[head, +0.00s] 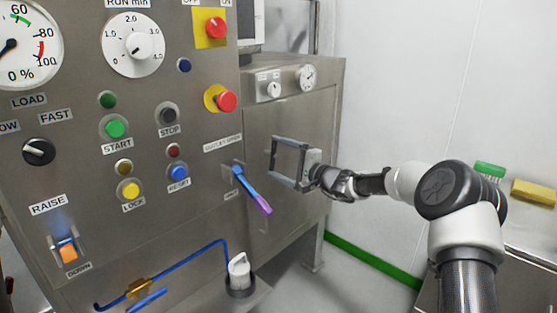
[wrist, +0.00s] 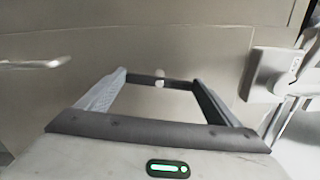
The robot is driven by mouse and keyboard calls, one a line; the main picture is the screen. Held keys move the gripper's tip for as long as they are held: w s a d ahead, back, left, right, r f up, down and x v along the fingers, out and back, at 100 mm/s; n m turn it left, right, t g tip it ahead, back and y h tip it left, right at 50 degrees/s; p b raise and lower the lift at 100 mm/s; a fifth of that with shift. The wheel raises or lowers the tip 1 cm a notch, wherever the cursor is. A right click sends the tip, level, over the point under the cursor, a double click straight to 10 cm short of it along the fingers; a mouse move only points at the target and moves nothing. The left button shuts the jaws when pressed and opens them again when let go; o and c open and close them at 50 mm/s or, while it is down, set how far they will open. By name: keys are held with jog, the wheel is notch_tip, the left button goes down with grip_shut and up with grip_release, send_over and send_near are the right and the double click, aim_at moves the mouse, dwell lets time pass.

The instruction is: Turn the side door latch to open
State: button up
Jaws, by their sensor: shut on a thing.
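The side door latch (wrist: 147,80) is a dark bar with a pale round spot near its middle, seen in the wrist view against the metal cabinet face. My gripper (head: 274,155) reaches in from the right in the head view, at the side door (head: 305,115) of the steel cabinet. Its two fingers stand wide apart, with the dark bar spanning between their tips. In the wrist view my gripper (wrist: 160,82) is shut on this bar, one finger at each end. The latch's exact angle is hard to read in the head view.
A blue and purple lever (head: 251,190) sticks out just left of my gripper. A control panel (head: 75,185) with buttons and dials fills the left. A bench (head: 515,208) at the right holds a green brush (head: 489,170) and a yellow sponge (head: 534,192).

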jog(key=shift+n, duration=0.8)
jog(key=o, duration=0.9)
jog(key=p+v, duration=0.2)
jog(key=v, duration=1.5)
jog(key=shift+s+d+f, duration=0.1)
jog(key=shift+s+d, duration=0.05)
jog(key=shift+s, duration=0.05)
